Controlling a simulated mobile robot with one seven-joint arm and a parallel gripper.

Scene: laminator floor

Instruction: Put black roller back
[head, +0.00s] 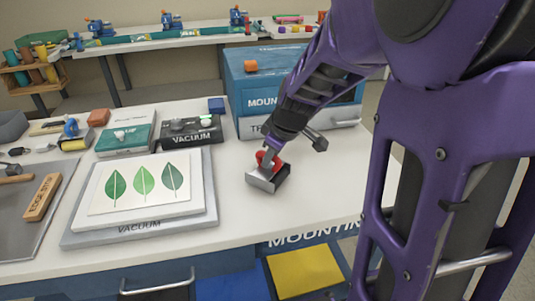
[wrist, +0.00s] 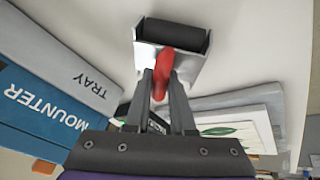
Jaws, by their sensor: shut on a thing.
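The black roller (wrist: 172,35) is a dark cylinder in a silver metal frame with a red handle; in the head view it shows as the silver frame and red grip (head: 266,180). My gripper (wrist: 163,88) is shut on the red handle, with a finger on each side of it. In the head view my gripper (head: 270,157) points down at the white table, right of the leaf print. The roller is at or just above the table top; I cannot tell if it touches. The fingers and handle hide part of the frame.
The blue mounter box (head: 260,80) with its grey tray (head: 340,117) stands behind my gripper. The grey vacuum board (head: 140,235) with the leaf print (head: 145,183) lies left. A black vacuum box (head: 190,133) is behind it. Bare table (head: 310,200) lies around the roller.

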